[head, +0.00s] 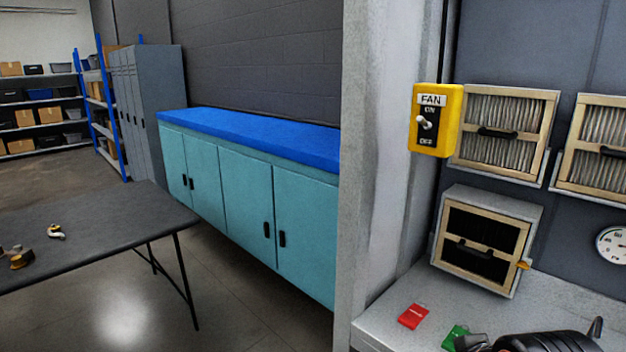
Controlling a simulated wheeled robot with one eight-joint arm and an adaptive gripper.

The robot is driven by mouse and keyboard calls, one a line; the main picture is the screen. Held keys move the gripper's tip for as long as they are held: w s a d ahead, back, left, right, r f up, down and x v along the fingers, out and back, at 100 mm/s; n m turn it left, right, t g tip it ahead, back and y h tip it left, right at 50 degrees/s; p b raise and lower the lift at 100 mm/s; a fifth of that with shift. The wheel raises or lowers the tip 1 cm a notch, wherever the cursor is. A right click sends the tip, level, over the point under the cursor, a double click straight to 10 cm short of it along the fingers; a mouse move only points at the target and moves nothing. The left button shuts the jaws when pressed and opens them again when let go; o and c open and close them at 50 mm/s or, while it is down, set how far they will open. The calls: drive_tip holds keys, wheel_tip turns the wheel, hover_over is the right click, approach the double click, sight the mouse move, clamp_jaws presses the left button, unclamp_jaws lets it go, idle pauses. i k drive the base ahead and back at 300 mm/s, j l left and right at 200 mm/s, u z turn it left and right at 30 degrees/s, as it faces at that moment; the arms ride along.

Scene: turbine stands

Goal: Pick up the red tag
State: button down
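The red tag (413,316) lies flat on the light grey ledge at the lower right of the head view, near the ledge's left edge. A green tag (455,337) lies to its right and a little nearer. A dark mechanism that looks like my gripper (535,341) shows at the bottom right edge, cut off by the frame. It is right of both tags and apart from the red one. Its fingertips are not clearly seen, so I cannot tell whether it is open or shut.
The grey ledge (375,328) carries a framed filter box (485,243) behind the tags. A yellow fan switch (436,121) and a gauge (613,245) are on the wall. A pale pillar (385,180) bounds the ledge's left. A dark table (100,225) stands far left.

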sight(410, 319)
drive_tip(key=k, duration=0.35)
drive_tip(key=k+z, duration=0.4)
drive_tip(key=k+l+z, duration=0.25)
drive_tip(key=k+z, duration=0.2)
drive_tip(key=k, duration=0.15)
drive_tip(key=z, duration=1.15)
drive_tip(key=u, duration=1.75)
drive_tip(key=i+j+z, duration=0.15)
drive_tip(key=z, duration=0.25)
drive_tip(key=i+j+z, duration=0.2)
drive_tip(key=z, duration=0.15)
drive_tip(key=i+j+z, duration=0.1)
drive_tip(key=j, duration=0.25)
drive_tip(key=i+j, duration=0.3)
drive_tip(key=i+j+z, duration=0.15)
drive_tip(key=j, duration=0.25)
drive_tip(key=i+j+z, duration=0.1)
drive_tip(key=j, duration=0.3)
drive_tip(key=i+j, duration=0.25)
drive_tip(key=j, duration=0.15)
drive_tip(key=i+j+z, duration=0.15)
drive_tip(key=j, duration=0.25)
